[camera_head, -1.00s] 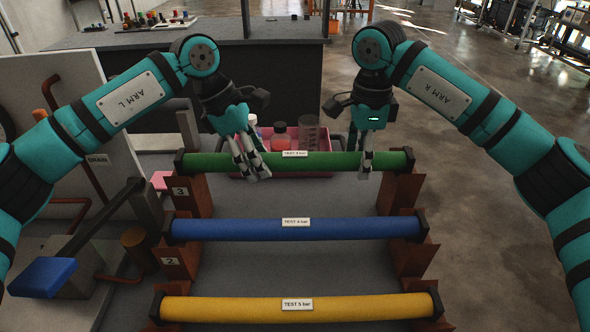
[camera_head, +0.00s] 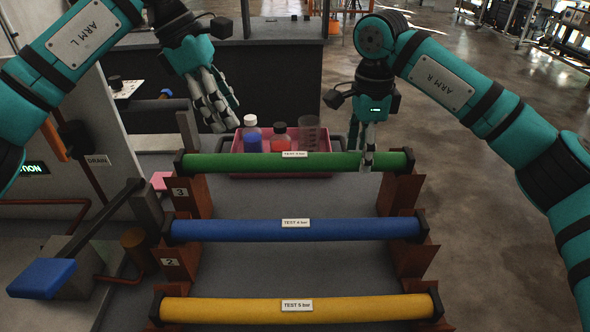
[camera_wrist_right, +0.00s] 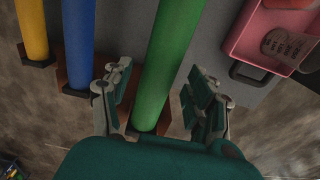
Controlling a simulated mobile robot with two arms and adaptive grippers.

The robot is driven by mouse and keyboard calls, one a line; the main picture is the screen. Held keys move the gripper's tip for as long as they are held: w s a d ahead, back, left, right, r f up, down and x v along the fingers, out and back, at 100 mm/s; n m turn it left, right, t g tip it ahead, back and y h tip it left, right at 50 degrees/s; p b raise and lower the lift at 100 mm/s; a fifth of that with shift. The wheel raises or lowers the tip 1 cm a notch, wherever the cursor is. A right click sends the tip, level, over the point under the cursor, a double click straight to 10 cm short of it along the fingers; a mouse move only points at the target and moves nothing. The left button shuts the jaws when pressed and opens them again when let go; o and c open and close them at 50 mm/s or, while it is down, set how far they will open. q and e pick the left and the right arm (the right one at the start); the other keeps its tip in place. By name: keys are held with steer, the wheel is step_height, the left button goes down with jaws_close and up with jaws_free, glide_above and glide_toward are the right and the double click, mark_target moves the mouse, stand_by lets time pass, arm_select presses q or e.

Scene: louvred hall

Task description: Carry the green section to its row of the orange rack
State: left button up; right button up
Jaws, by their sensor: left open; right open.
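The green section (camera_head: 240,162) lies across the top row of the orange rack (camera_head: 404,190), with black end caps and a "TEST" label. The blue section (camera_head: 260,229) and the yellow section (camera_head: 240,308) lie on the rows nearer to me. My right gripper (camera_head: 368,160) is at the green section's right part; in the right wrist view its open fingers (camera_wrist_right: 155,105) stand on either side of the green section (camera_wrist_right: 168,60), apart from it. My left gripper (camera_head: 222,118) is open and empty, raised above and behind the green section's left part.
A pink tray (camera_head: 317,152) with bottles and a beaker stands just behind the green section. A lever with a blue pad (camera_head: 42,278) and a pipe panel stand at the left. A dark bench (camera_head: 270,85) stands behind. Floor at the right is clear.

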step_height(320, 180, up, 10)
steer(key=shift+r, duration=0.2)
steer(key=shift+f, duration=0.1)
stand_by(0.4)
